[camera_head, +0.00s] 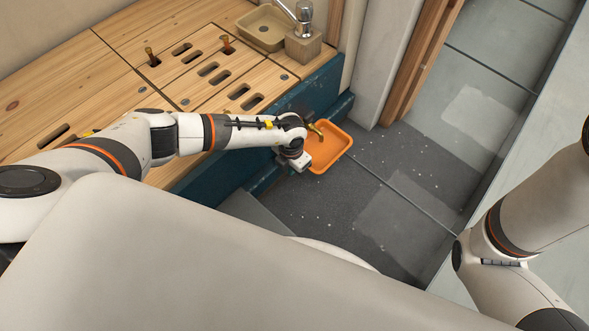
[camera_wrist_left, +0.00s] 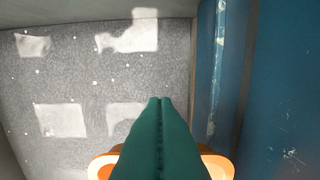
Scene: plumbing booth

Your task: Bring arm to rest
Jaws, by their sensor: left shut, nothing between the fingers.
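My left arm (camera_head: 190,133) reaches from the left over the wooden counter, with its wrist beyond the counter's front edge, beside the blue cabinet front. In the left wrist view my left gripper (camera_wrist_left: 160,102) shows two green fingers pressed together with nothing between them. The fingertips are hidden in the head view. An orange tray (camera_head: 337,156) lies just right of that wrist in the head view. In the wrist view the tray's rim (camera_wrist_left: 228,166) shows behind the fingers. Part of my right arm (camera_head: 520,215) is at the lower right; its gripper is out of frame.
The wooden counter (camera_head: 60,85) has slots and two small brass fittings standing on it. A basin (camera_head: 262,28) and tap stand at its back. A brass piece (camera_head: 315,129) sits by the tray. The blue cabinet (camera_wrist_left: 290,90) is close beside the left gripper. Grey floor (camera_head: 420,160) is open.

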